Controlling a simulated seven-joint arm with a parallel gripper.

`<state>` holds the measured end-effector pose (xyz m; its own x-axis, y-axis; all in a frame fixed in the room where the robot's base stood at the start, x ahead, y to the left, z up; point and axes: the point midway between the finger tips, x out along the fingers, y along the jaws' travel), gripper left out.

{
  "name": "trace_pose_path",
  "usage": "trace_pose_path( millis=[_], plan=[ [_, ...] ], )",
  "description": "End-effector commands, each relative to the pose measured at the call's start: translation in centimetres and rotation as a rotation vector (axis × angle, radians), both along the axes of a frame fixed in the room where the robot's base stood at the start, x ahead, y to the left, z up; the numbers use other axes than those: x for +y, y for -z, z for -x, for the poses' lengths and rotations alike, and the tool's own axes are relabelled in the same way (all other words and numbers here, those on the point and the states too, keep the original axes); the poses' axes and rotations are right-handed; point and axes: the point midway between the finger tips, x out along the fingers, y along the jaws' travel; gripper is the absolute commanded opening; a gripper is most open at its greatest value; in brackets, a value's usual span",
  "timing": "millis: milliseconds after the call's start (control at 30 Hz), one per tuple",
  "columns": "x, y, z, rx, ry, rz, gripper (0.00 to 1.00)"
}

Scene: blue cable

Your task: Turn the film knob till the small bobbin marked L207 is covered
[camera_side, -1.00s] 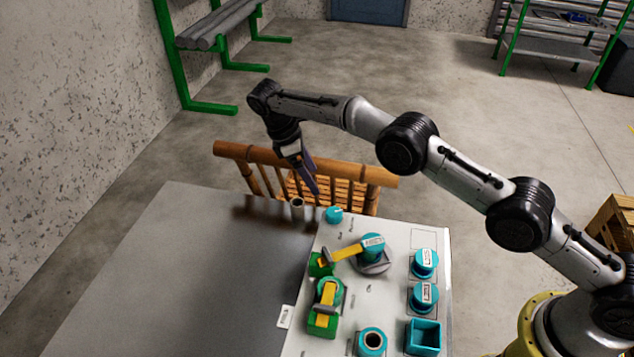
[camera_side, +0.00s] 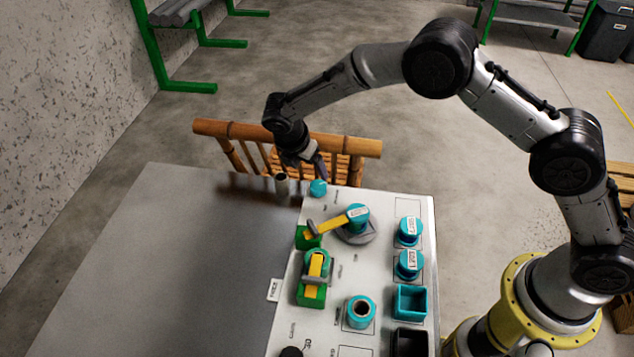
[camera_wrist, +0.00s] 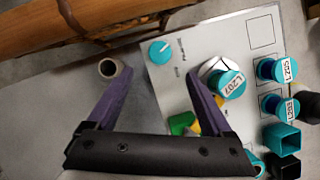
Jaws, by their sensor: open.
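The film knob (camera_side: 318,188) is a small teal dial with a white mark at the panel's far left corner; it also shows in the wrist view (camera_wrist: 160,52). The bobbin marked L207 (camera_wrist: 231,84) is teal with a white label and sits on a pale round base. In the side view this bobbin (camera_side: 357,217) has a yellow strip running to it from a green block (camera_side: 308,238); its teal top is visible. My gripper (camera_wrist: 159,73) is open and empty, its purple fingers apart, with the knob beyond and between their tips. In the side view my gripper (camera_side: 318,166) is near the knob.
Bobbins marked L205 (camera_wrist: 271,69) and L203 (camera_wrist: 280,106) stand on the panel's right side, beside a teal square box (camera_side: 410,301). A hollow upright tube (camera_side: 282,184) stands just left of the knob. A bamboo chair (camera_side: 340,148) is behind the table.

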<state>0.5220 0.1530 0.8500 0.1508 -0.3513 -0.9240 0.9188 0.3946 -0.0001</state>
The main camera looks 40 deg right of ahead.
Motion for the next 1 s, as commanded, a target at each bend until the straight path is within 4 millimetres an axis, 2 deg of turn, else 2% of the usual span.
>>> trace_pose_path(
  millis=[100, 300, 500, 700, 967, 1000],
  plan=[
    [-1.0, 2.4, -0.3, 0.004, 0.003, 0.002, 0.85],
    [-2.3, 6.0, -0.9, 0.004, 0.004, 0.002, 0.85],
    [-3.3, 8.5, -1.4, 0.001, 0.003, 0.001, 0.85],
    [-3.7, 9.6, -1.6, 0.0, 0.003, 0.0, 0.85],
    [-3.7, 9.7, -1.6, 0.0, 0.003, 0.0, 0.85],
    [-3.7, 9.6, -1.6, 0.0, 0.003, 0.0, 0.81]
  ],
)
